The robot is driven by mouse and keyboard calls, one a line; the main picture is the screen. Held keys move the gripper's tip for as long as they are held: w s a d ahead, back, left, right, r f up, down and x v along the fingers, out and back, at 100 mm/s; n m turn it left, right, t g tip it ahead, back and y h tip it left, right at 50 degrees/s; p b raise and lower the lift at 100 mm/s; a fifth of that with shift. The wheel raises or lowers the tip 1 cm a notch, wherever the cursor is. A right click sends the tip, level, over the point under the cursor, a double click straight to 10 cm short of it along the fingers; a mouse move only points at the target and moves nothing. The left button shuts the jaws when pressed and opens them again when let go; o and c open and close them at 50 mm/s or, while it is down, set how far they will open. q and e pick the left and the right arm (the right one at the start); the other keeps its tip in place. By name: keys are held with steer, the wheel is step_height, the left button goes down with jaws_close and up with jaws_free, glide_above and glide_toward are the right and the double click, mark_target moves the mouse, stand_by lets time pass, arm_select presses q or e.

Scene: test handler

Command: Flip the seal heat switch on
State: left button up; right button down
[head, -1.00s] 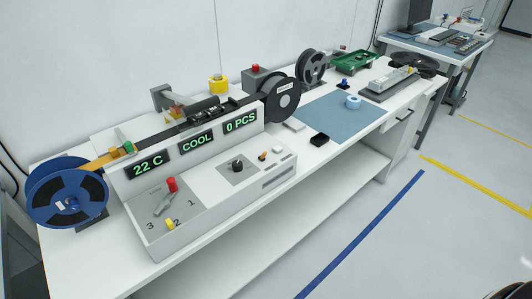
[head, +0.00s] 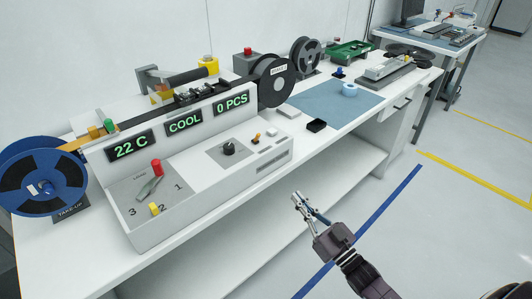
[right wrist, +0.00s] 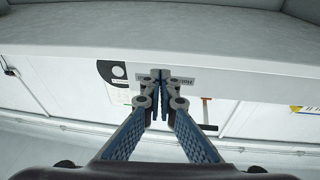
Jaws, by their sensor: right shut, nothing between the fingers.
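A small toggle switch with an orange tip (head: 256,138) stands on the raised white panel of the sealing machine, between a black knob (head: 228,148) and a white button (head: 271,132). Its label is too small to read, and I cannot tell which way it points. The middle display (head: 184,123) on the machine reads COOL. My right gripper (head: 297,195) is in front of the bench and apart from the panel, to its lower right. It is shut and empty; its fingertips (right wrist: 160,76) meet in the right wrist view. My left gripper is out of view.
A red-topped lever (head: 156,167) and a yellow peg (head: 154,208) stand on the left panel. Blue (head: 45,187) and black (head: 276,82) reels flank the machine. A small black box (head: 316,125) sits by the blue mat (head: 340,108). The floor before the bench is open.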

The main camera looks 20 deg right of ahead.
mark_target(259, 137)
step_height(259, 137, up, 8)
steer(key=s+a+n+t+y, duration=0.1)
steer(key=y, duration=0.1)
steer(key=shift+a+n+t+y+b, duration=0.25)
steer(key=shift+n+t+y+b, duration=0.05)
steer(key=shift+y, duration=0.1)
steer(key=shift+w, duration=0.1)
steer(key=x, duration=1.4)
